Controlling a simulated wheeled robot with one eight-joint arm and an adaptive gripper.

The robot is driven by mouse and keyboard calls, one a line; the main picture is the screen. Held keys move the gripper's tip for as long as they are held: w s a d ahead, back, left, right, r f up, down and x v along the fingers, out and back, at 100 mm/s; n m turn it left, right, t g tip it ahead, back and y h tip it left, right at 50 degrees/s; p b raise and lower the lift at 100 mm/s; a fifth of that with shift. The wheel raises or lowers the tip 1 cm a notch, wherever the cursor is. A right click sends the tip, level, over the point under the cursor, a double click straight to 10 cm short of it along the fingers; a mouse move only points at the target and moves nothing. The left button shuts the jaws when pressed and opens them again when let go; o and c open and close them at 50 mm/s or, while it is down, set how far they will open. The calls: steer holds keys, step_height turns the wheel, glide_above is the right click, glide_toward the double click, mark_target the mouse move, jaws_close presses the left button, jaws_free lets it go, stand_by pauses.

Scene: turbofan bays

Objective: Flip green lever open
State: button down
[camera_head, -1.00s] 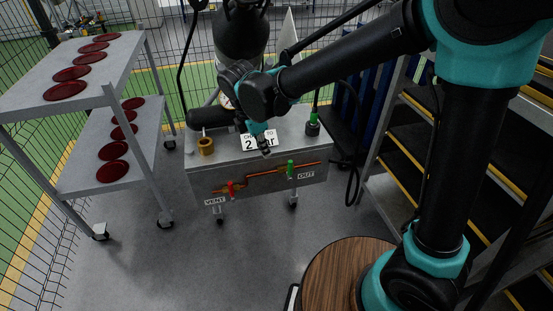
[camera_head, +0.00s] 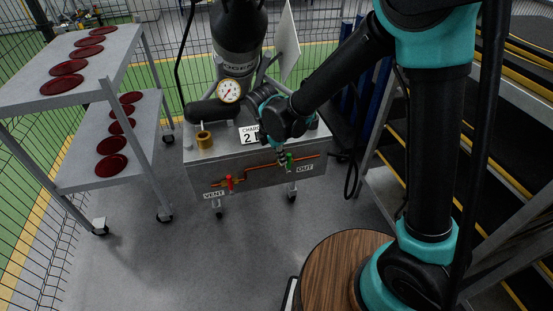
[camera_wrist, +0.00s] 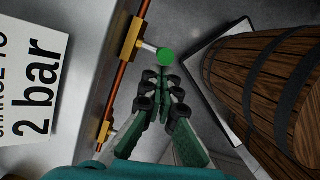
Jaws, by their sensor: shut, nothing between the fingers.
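The green lever (camera_head: 290,158) sits on the copper pipe at the right of the cart's front panel, by the OUT label. In the wrist view its round green knob (camera_wrist: 165,57) stands out on a pale stem from a brass valve body (camera_wrist: 131,39). My gripper (camera_head: 281,160) is at the panel, just left of the green lever. In the wrist view my gripper (camera_wrist: 164,88) is shut and empty, its fingertips just short of the knob. I cannot tell if they touch.
A red lever (camera_head: 229,182) is on the same pipe by the VENT label. The cart top carries a pressure gauge (camera_head: 228,90), a brass fitting (camera_head: 204,140) and a "2 bar" sign (camera_wrist: 35,80). A shelf with red discs (camera_head: 68,67) stands left; a wooden barrel (camera_wrist: 270,85) is near.

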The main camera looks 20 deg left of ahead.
steer(key=shift+d, duration=0.1)
stand_by(0.3)
steer(key=shift+w+d+r, duration=0.1)
steer(key=shift+w+d, duration=0.05)
